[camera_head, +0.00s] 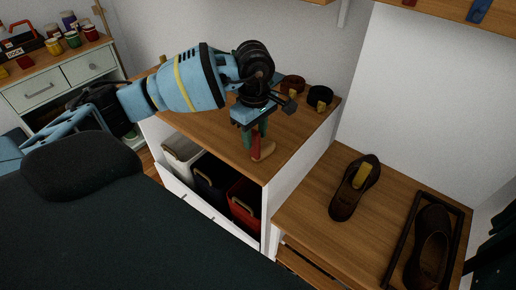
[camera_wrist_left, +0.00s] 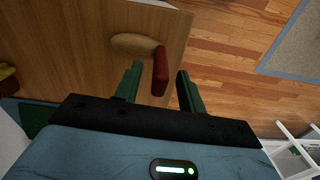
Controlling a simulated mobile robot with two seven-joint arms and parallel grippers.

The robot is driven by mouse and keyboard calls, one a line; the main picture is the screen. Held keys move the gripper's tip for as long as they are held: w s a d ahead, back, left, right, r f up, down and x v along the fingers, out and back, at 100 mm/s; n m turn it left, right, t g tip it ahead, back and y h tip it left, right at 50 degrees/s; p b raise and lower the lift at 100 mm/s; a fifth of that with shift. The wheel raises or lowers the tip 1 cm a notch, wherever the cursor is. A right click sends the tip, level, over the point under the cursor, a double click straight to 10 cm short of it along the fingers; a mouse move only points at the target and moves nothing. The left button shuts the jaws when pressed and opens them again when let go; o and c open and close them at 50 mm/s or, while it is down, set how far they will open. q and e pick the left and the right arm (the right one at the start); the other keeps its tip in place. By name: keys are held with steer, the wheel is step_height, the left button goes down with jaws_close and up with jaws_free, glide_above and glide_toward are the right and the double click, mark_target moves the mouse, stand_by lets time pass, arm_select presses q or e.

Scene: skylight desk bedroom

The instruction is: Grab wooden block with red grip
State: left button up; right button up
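The wooden block (camera_head: 267,151) with its red grip (camera_head: 255,148) is on the wooden cabinet top (camera_head: 215,125), near the front right corner. In the left wrist view the tan block (camera_wrist_left: 133,43) lies on the wood and the red grip (camera_wrist_left: 160,72) points toward the gripper. My left gripper (camera_head: 255,133) reaches down over it from above. Its green fingers (camera_wrist_left: 157,82) are open, one on each side of the red grip, with a visible gap on both sides. My right gripper is not in view.
Two dark round items with yellow parts (camera_head: 319,97) (camera_head: 292,85) stand at the back of the cabinet top. Bins (camera_head: 245,205) fill the shelf below. A lower wooden bench (camera_head: 310,200) at right holds a dark shoe (camera_head: 345,198) and a framed tray (camera_head: 459,225) with another shoe.

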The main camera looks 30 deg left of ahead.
arm_select(q)
steer(key=shift+f, duration=1.2)
jaws_close()
steer(key=shift+r, duration=0.15)
steer(key=shift+r, duration=0.5)
step_height(320, 180, up, 2)
steer(key=shift+w+r, duration=0.1)
steer(key=shift+r, duration=0.05)
steer(key=s+d+r+b, duration=0.1)
steer(key=s+d, duration=0.8)
steer(key=d, duration=0.3)
steer(key=shift+s+d+r, duration=0.25)
steer(key=shift+s+d, duration=0.15)
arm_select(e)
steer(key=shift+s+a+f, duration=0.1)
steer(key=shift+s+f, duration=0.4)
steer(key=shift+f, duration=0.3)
